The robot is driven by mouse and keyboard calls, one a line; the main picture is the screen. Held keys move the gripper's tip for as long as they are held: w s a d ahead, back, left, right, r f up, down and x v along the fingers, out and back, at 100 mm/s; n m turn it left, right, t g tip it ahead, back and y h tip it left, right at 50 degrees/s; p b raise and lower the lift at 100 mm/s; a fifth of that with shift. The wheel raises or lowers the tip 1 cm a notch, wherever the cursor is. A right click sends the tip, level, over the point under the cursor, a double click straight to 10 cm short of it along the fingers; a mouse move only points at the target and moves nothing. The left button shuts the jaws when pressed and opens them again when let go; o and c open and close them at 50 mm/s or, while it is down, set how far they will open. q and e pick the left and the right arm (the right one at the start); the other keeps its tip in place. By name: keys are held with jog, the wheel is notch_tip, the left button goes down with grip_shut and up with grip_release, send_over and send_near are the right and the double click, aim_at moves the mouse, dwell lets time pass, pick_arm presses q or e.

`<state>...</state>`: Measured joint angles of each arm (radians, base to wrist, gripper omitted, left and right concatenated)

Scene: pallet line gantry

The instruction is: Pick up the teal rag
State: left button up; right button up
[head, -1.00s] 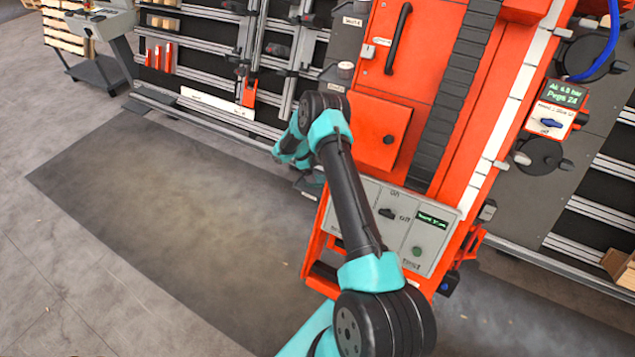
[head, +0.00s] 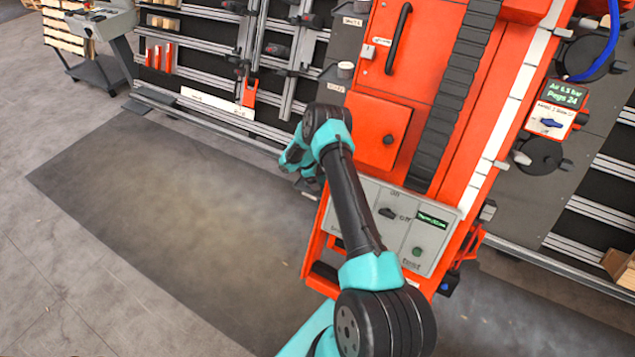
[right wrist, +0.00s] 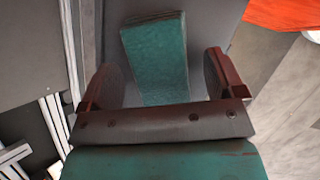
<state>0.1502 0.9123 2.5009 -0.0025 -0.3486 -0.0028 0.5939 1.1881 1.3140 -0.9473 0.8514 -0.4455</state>
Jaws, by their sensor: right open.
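A flat, worn teal piece that looks like the teal rag (right wrist: 155,62) shows in the right wrist view. It lies against a grey surface, between the two dark red fingers of my right gripper (right wrist: 160,75). The fingers are spread, with a gap on each side of the teal piece. I cannot tell how deep it sits between them. In the head view my right gripper (head: 295,158) is small and partly behind my own arm, left of the orange machine. I cannot make out the rag there. My left gripper is not in view.
The orange machine (head: 378,135) with its grey control panel (head: 410,262) stands right beside my right arm. A rack of rails (head: 225,60) runs behind. A dark floor mat (head: 150,200) lies clear at left. A grey stand (head: 100,25) is at the back left.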

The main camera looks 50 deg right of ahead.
jog(key=shift+f, duration=0.25)
dwell(0.4)
jog(key=c, duration=1.1)
